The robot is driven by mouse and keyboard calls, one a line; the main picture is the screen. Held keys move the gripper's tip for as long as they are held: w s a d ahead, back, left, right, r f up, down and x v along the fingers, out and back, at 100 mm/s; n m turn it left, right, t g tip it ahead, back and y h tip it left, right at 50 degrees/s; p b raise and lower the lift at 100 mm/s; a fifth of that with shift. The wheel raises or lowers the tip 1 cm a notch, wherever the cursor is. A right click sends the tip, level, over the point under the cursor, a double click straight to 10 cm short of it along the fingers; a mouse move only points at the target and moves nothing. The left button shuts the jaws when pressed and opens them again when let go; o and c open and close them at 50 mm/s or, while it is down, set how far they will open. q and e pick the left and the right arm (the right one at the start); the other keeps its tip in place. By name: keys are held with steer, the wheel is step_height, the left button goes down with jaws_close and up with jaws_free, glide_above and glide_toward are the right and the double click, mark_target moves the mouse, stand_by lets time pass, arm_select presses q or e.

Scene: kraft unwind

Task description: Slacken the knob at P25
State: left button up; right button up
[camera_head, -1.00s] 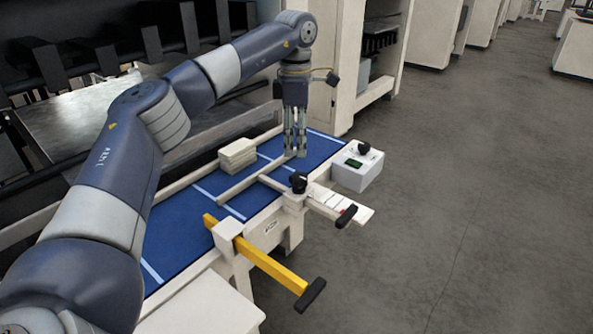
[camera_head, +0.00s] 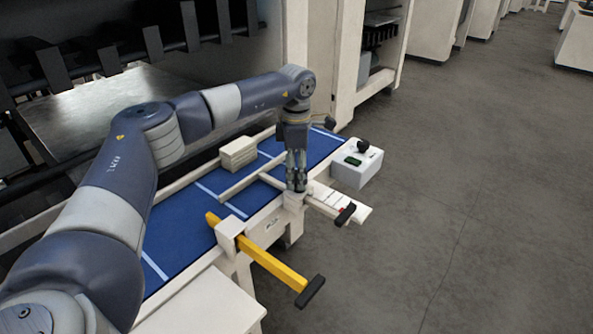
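A black knob, seen a second ago on the cream clamp block (camera_head: 293,200) at the front edge of the blue table, is now hidden behind my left gripper (camera_head: 297,186). The gripper points straight down with its fingertips at the knob's place. I cannot tell whether the fingers are closed on the knob or stand around it. A cream slide with a printed scale (camera_head: 325,200) runs out from the block and ends in a black handle (camera_head: 346,213). No P25 label is readable. My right gripper is not in view.
A yellow bar (camera_head: 270,262) with a black end handle sticks out over the front edge. A white control box (camera_head: 356,168) with a black knob stands at right. The grey floor beyond is clear.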

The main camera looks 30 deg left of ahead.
arm_select(q)
steer(key=c, duration=0.7)
